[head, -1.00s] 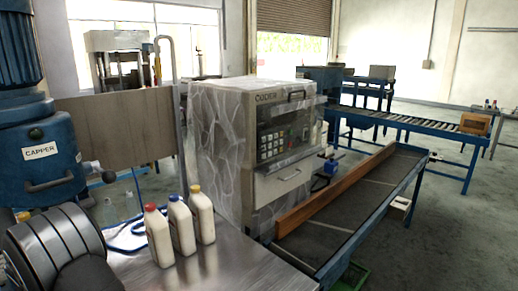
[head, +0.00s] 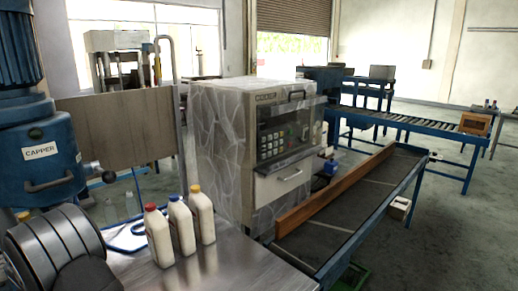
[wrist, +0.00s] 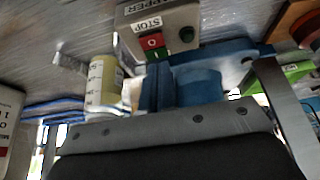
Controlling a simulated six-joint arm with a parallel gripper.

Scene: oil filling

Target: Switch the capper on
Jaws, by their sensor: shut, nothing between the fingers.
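The blue capper (head: 38,178) stands at the left edge in the head view, with a white CAPPER label. In the wrist view a grey control box (wrist: 178,18) shows a STOP label, a red O button (wrist: 151,41), a green I button (wrist: 158,55) and a round green part (wrist: 187,34). My gripper (wrist: 180,128) shows at the bottom of the wrist view as a grey bolted plate and dark body. It is shut and empty, below the box in the picture. The control box is not visible in the head view.
Three white bottles with red, blue and yellow caps (head: 179,226) stand on the metal table (head: 225,262). A stone-patterned machine (head: 222,150) and a conveyor (head: 365,200) stand to the right.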

